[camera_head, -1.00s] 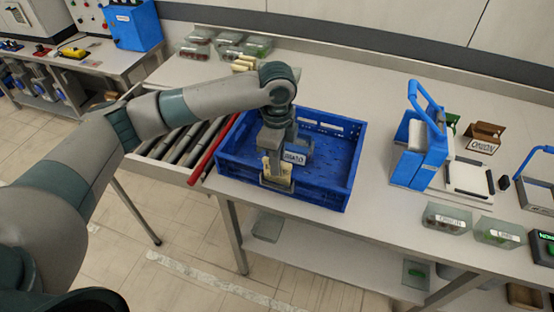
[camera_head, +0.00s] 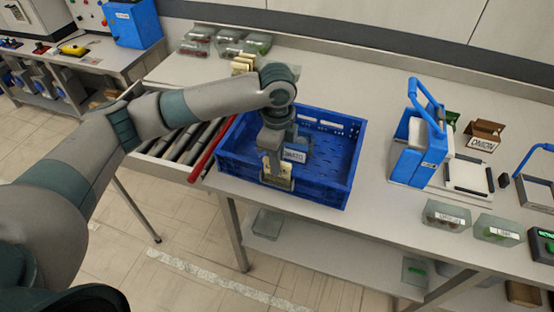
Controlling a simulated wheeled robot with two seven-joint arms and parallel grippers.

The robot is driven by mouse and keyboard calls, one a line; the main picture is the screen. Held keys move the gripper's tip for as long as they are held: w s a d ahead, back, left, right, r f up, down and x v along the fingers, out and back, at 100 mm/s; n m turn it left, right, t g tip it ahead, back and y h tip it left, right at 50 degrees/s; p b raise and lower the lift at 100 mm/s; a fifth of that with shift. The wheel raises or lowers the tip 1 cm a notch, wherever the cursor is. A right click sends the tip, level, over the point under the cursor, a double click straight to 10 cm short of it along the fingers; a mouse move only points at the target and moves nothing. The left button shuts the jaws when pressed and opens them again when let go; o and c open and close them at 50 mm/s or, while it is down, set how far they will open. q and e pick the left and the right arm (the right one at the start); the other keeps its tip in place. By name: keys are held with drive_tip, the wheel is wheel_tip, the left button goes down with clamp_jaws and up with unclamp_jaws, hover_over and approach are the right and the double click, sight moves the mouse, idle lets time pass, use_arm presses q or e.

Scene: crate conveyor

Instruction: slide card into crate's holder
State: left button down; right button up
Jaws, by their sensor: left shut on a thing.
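The blue crate (camera_head: 343,192) sits on the bench at the end of the roller conveyor. My left gripper (camera_head: 277,175) points down at the crate's near wall, with its pale fingertips close to the wall's top edge. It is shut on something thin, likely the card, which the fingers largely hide. The holder on the near wall cannot be made out clearly behind the fingers. A white label with dark letters (camera_head: 294,156) shows just behind the gripper, over the crate's inside. My right gripper is not in view.
Rollers and a red bar (camera_head: 212,146) lie left of the crate. A blue-handled stand (camera_head: 408,165), a brown sign holder (camera_head: 484,134) and clear labelled bins (camera_head: 446,215) stand to the right. Pale blocks (camera_head: 243,65) and clear bins stand behind. Bench between crate and stand is clear.

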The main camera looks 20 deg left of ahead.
use_arm(q)
drive_tip(key=shift+f, duration=0.3)
drive_tip(key=c, duration=1.4)
unclamp_jaws()
drive_tip(key=shift+r, duration=0.15)
drive_tip(key=shift+r+p, duration=0.15)
drive_tip(key=shift+p, duration=0.2)
drive_tip(key=shift+r+p, duration=2.2)
drive_tip(key=shift+p, duration=0.3)
drive_tip(key=shift+r+p, duration=0.9)
drive_tip(key=shift+r, duration=0.15)
